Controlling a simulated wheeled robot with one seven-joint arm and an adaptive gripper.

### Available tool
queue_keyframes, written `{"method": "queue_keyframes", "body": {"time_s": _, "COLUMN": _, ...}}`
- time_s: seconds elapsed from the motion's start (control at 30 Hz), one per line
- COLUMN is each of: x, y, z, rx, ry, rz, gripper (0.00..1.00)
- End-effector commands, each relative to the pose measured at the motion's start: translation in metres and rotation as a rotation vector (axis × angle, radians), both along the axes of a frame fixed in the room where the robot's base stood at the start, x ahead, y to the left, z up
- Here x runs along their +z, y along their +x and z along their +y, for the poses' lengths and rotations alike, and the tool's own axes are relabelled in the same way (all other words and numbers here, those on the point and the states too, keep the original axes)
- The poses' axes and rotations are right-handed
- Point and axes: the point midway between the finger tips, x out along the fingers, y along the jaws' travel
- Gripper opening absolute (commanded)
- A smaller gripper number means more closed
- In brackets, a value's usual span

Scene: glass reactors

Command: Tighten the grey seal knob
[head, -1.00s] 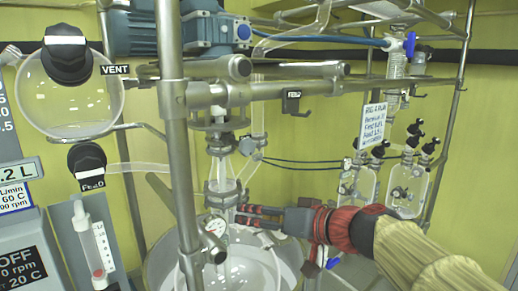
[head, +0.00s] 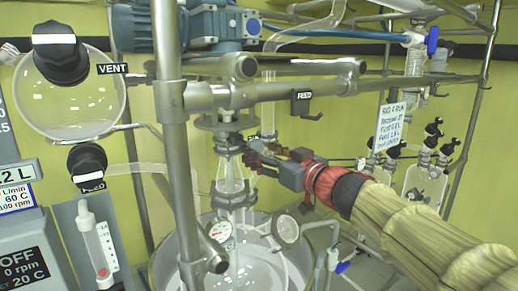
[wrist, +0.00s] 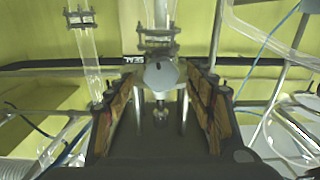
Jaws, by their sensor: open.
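A pale grey faceted knob (wrist: 160,75) shows in the wrist view, facing me below a clamped glass joint. It sits between the tips of my gripper's two fingers. I take it for the grey seal knob. My gripper (head: 254,156) is open, with gaps to the knob on both sides in the wrist view. In the head view it reaches in from the right, beside the neck above the reactor's glass. The knob cannot be made out clearly there, with the fingers by it.
A steel post (head: 176,150) stands left of the gripper and a horizontal bar (head: 300,80) runs above it. A pressure gauge (head: 219,230) and the glass vessel are below. Glass flasks (head: 425,185) hang at the right.

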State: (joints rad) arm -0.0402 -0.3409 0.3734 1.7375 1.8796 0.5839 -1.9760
Motion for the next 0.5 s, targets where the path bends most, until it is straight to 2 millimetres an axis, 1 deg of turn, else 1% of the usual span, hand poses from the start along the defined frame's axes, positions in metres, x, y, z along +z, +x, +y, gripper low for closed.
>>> {"method": "queue_keyframes", "body": {"time_s": 0.1, "x": 0.001, "y": 0.01, "z": 0.007, "rx": 0.001, "ry": 0.001, "rz": -0.001, "gripper": 0.54}}
{"method": "queue_keyframes", "body": {"time_s": 0.2, "x": 0.001, "y": 0.014, "z": 0.01, "rx": 0.0, "ry": 0.001, "rz": -0.001, "gripper": 0.54}}
{"method": "queue_keyframes", "body": {"time_s": 0.5, "x": 0.001, "y": 0.015, "z": 0.011, "rx": 0.0, "ry": 0.0, "rz": -0.001, "gripper": 0.54}}
